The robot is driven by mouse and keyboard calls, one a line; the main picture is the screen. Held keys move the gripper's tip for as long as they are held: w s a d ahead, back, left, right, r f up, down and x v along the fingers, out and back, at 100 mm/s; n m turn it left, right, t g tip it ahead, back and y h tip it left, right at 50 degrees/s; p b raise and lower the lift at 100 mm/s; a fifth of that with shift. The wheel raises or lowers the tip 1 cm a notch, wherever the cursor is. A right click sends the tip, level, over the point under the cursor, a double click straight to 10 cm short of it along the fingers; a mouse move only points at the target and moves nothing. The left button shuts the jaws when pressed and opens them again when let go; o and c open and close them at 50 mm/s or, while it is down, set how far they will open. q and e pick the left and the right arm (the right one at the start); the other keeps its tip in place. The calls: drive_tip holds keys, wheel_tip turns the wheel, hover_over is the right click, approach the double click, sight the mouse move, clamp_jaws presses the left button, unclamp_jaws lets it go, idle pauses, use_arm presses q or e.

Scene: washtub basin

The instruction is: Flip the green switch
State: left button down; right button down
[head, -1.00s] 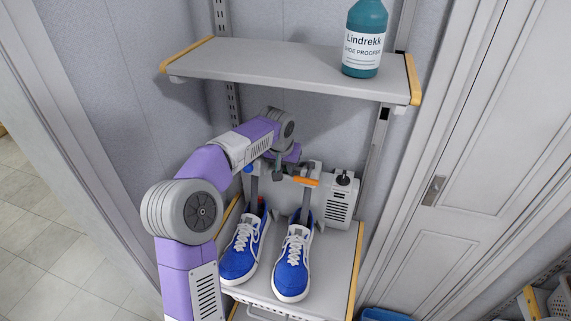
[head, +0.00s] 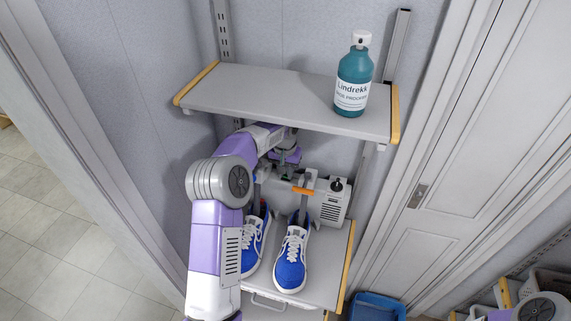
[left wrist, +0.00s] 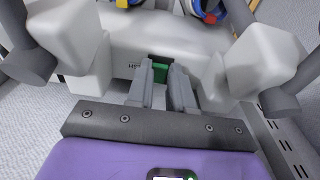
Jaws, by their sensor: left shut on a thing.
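The green switch (left wrist: 161,70) sits in a dark slot on the pale machine's face in the left wrist view. My left gripper (left wrist: 163,76) is shut on it, with one grey finger on each side. In the head view the switch is hidden and my left arm reaches under the upper shelf to behind the machine (head: 331,207). The machine has an orange lever (head: 303,190) and a black knob (head: 337,184). My right gripper is not in view.
Blue shoes (head: 290,262) hang at the machine's front above the lower shelf. The upper shelf (head: 250,92) is close above my left arm and bears a teal bottle (head: 352,83). A blue bin (head: 378,305) stands at lower right.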

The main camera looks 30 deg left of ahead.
use_arm(q)
drive_tip(key=shift+w+r, duration=0.1)
drive_tip(key=shift+r, duration=0.05)
drive_tip(key=c, duration=1)
unclamp_jaws()
